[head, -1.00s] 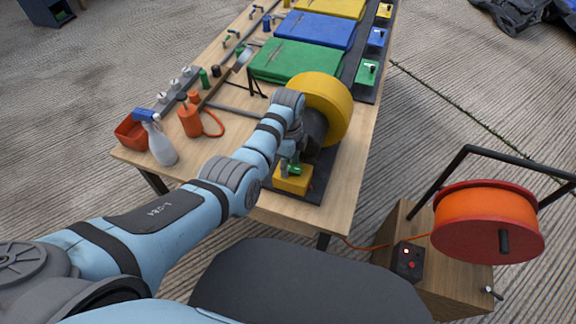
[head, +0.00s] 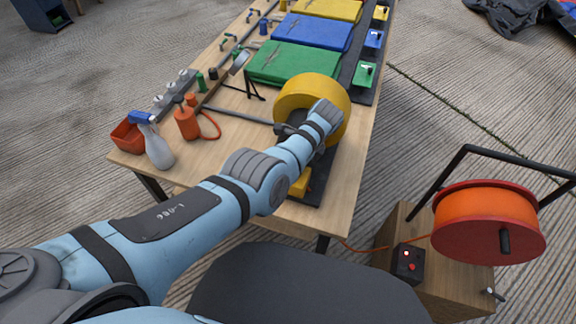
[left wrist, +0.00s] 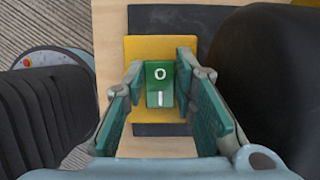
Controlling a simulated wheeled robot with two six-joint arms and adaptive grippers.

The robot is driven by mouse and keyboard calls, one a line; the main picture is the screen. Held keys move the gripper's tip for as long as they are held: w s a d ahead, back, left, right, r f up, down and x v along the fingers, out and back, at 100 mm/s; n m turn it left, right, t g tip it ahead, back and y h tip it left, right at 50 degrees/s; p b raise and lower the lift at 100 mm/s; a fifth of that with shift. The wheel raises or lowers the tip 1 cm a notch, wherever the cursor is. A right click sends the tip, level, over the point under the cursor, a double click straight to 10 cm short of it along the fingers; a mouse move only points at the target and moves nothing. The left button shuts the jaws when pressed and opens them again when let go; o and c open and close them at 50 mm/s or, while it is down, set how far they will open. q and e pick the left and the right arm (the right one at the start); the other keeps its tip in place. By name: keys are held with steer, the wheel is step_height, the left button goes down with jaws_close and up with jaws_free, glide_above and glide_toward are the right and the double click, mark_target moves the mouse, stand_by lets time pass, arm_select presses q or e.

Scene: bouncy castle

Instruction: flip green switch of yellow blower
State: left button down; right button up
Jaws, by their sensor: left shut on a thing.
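The yellow blower (head: 300,92) stands near the front right of the wooden table. Its yellow switch box (head: 301,183) is mostly hidden behind my left arm in the head view. In the left wrist view, the green switch (left wrist: 158,86), marked O and I, sits on the yellow plate (left wrist: 185,48). My left gripper (left wrist: 162,72) has one finger on each side of the switch and is shut on it. The head view hides these fingers behind my wrist. My right gripper is not in view.
An orange cable reel (head: 488,222) stands on a wooden box at right. A spray bottle (head: 157,145), an orange oil can (head: 186,120) and a red bin (head: 128,135) are on the table's left. Green (head: 295,62) and blue (head: 313,32) folded pieces lie farther back.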

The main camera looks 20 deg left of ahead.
arm_select(q)
steer(key=c, duration=1.6)
jaws_free()
steer(key=v, duration=0.7)
steer(key=shift+d+r, duration=0.15)
steer(key=shift+r, duration=0.15)
steer(key=shift+s+f, duration=0.1)
